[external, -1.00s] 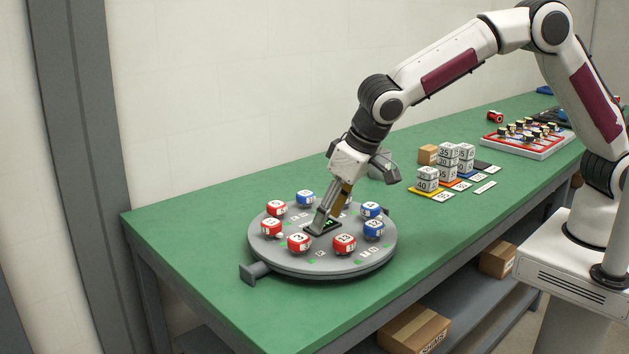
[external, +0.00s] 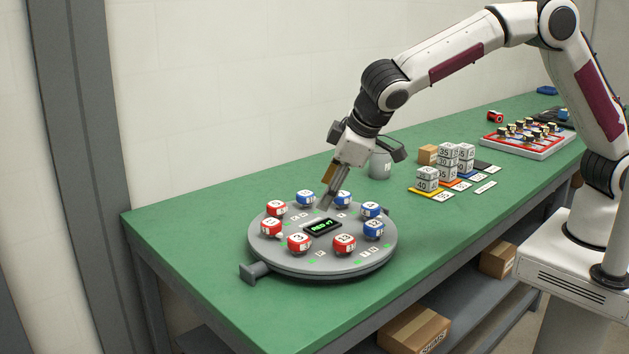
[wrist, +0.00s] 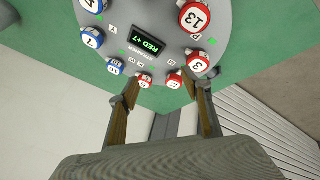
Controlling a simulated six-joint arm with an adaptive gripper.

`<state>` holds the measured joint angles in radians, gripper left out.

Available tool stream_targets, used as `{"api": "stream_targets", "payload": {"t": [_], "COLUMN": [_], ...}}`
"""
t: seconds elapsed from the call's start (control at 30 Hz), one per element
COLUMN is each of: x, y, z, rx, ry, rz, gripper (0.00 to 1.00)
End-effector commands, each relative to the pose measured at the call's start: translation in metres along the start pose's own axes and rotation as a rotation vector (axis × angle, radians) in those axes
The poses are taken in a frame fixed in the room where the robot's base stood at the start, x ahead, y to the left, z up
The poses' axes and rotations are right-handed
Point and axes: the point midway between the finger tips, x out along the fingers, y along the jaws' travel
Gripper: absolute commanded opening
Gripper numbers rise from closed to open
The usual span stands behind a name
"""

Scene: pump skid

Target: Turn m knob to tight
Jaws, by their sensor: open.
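A round grey turntable-like plate (external: 300,262) carries several red and blue numbered knobs around its rim. Front red ones include knob 3 (external: 299,242) and knob 13 (external: 344,243); blue ones include knob 12 (external: 373,229). A centre display (external: 322,228) reads "RED +7", also in the wrist view (wrist: 149,42). My gripper (external: 327,204) is open and empty over the plate's back part. In the wrist view my gripper (wrist: 161,86) has its fingertips apart, with a red knob (wrist: 173,80) appearing between them.
A grey canister (external: 380,164) stands behind the plate. Stacked numbered blocks (external: 447,160) on coloured mats and a red-edged tray (external: 528,143) lie to the right. The green bench (external: 190,225) is clear left of the plate.

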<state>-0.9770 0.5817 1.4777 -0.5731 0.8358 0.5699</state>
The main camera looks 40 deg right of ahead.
Motion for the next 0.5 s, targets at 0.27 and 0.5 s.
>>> {"api": "stream_targets", "payload": {"t": [0.27,0.5], "x": [0.014,0.019], "y": [0.025,0.040], "z": [-0.005,-0.017], "rx": [-0.477,-0.900], "ry": [0.048,0.065], "rz": [0.165,0.309], "gripper": [0.49,0.49]}}
